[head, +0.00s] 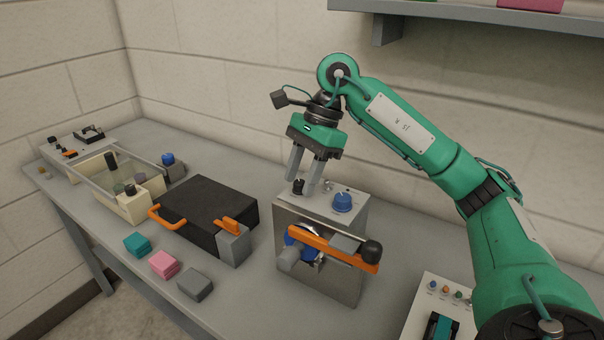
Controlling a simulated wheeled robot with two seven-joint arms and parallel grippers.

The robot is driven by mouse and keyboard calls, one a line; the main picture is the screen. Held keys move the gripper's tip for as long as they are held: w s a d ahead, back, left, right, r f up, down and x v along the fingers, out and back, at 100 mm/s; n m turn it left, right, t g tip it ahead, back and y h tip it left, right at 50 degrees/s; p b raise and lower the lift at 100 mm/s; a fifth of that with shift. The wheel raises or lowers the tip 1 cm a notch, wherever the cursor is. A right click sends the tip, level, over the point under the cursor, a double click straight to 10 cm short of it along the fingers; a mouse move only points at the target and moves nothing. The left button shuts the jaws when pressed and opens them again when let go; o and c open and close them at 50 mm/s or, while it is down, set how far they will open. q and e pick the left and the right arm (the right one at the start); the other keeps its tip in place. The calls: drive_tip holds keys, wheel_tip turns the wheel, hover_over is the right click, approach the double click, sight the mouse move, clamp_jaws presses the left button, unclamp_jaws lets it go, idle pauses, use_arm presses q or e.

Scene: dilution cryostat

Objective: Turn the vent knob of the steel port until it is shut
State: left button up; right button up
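The steel port (345,285) is a metal box standing on the bench, with an orange lever (325,248) and a round blue part on its front. On its top are a small black knob (298,187) and a larger blue knob (342,203); no label shows which is the vent knob. My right gripper (303,187) points down over the left part of the port's top. Its two fingers are apart, with the black knob showing between their tips. I cannot tell whether they touch it. My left gripper is not in view.
A black case (205,208) with orange handles lies left of the port. Teal (137,244), pink (164,264) and grey (195,284) blocks lie along the bench's front edge. A panel (424,300) with small knobs stands at right. A shelf (470,20) hangs above.

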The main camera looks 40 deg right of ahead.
drive_tip(key=v, duration=0.6)
drive_tip(key=shift+r+p, duration=0.2)
drive_tip(key=shift+p, duration=0.1)
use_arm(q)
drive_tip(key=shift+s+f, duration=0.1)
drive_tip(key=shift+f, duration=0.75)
use_arm(e)
drive_tip(key=shift+d+r, duration=0.3)
drive_tip(key=shift+r, duration=0.2)
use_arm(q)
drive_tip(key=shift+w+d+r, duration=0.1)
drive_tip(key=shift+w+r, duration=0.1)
